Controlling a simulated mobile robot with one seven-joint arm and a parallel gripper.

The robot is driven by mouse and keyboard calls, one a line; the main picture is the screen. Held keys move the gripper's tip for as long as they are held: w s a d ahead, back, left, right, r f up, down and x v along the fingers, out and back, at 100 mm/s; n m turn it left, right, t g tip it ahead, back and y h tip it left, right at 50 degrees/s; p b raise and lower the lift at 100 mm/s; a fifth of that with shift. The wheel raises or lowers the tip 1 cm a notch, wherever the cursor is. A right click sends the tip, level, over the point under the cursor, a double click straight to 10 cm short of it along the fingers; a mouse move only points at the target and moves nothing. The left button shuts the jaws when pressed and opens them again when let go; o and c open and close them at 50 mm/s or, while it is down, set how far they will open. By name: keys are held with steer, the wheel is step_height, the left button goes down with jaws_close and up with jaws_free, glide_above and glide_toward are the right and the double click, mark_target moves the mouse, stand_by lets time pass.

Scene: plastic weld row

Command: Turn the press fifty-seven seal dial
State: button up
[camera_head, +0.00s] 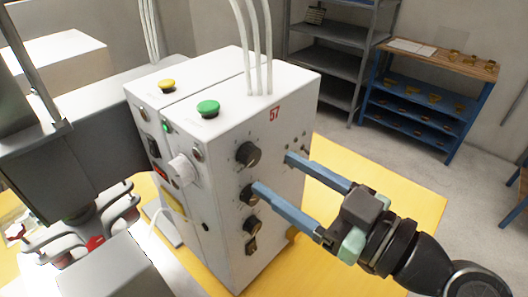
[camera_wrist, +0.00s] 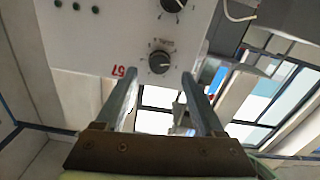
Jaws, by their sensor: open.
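The white press cabinet (camera_head: 228,130) bears a red 57 (camera_head: 274,112) on its right-hand face. That face carries a column of black dials: an upper dial (camera_head: 248,155), a middle dial (camera_head: 249,194) and a lower dial (camera_head: 251,225). Their labels are too small to read, so I cannot tell which is the seal dial. My gripper (camera_head: 274,173) is open and empty, its blue fingers pointing at this face. In the wrist view, the upside-down 57 (camera_wrist: 118,71) and the upper dial (camera_wrist: 159,62) appear just beyond and between the fingertips (camera_wrist: 159,77), apparently untouched. Another dial (camera_wrist: 173,4) is at the top edge.
A green button (camera_head: 208,108) and a yellow button (camera_head: 167,85) sit on the cabinet tops, with white hoses (camera_head: 256,45) rising behind. A white knob (camera_head: 182,167) projects from the front. The yellow table (camera_head: 400,195) is clear at right. A blue shelf (camera_head: 415,98) stands behind.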

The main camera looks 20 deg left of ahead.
mark_target(255, 159)
steer(key=shift+p+x, duration=0.5)
steer(key=shift+x, duration=1.7)
steer(key=shift+c, duration=0.2)
jaws_close()
